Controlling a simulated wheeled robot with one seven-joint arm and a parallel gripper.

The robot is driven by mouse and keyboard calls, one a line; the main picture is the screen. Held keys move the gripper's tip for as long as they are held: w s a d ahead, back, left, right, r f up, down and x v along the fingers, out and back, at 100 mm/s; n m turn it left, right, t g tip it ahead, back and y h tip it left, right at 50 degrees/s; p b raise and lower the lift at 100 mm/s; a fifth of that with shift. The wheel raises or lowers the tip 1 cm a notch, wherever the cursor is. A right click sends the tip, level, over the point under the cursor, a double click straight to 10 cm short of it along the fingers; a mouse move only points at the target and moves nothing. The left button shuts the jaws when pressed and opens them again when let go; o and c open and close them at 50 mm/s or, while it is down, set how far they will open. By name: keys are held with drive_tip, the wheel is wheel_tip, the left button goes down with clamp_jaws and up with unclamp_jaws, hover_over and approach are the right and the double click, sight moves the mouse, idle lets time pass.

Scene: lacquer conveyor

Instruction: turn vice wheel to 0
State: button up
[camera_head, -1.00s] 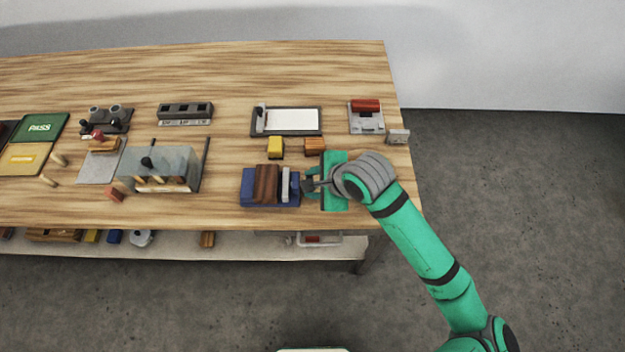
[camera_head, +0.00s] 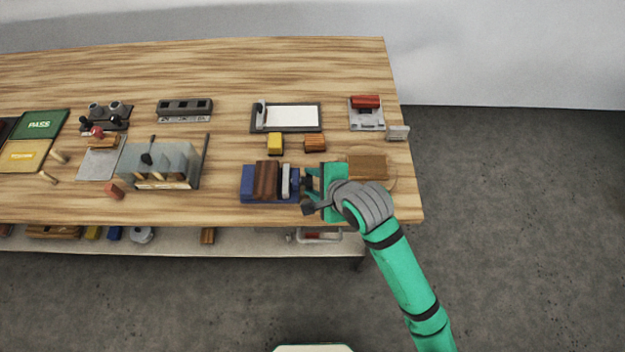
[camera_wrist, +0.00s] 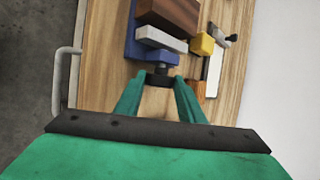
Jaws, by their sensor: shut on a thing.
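The vice (camera_head: 246,186) has a blue base, a dark brown wooden block (camera_head: 266,180) and a light grey jaw plate (camera_head: 286,182) near the table's front edge. In the wrist view its blue body (camera_wrist: 158,57) is at the top, with the dark vice wheel (camera_wrist: 160,80) on the near side. My green gripper (camera_head: 308,180) reaches the vice from the right. In the wrist view my gripper's fingertips (camera_wrist: 160,87) are shut on the wheel, one on each side. The fingers partly hide the wheel, and no marking on it can be read.
A yellow block (camera_head: 275,144) and an orange-brown block (camera_head: 315,143) stand just behind the vice. A brown block (camera_head: 368,167) lies right of my gripper. A clear-sided box (camera_head: 165,165) stands to the left. The table's front edge is close.

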drive_tip(key=o, duration=1)
drive_tip(key=shift+o, duration=0.2)
drive_tip(key=shift+g, duration=0.5)
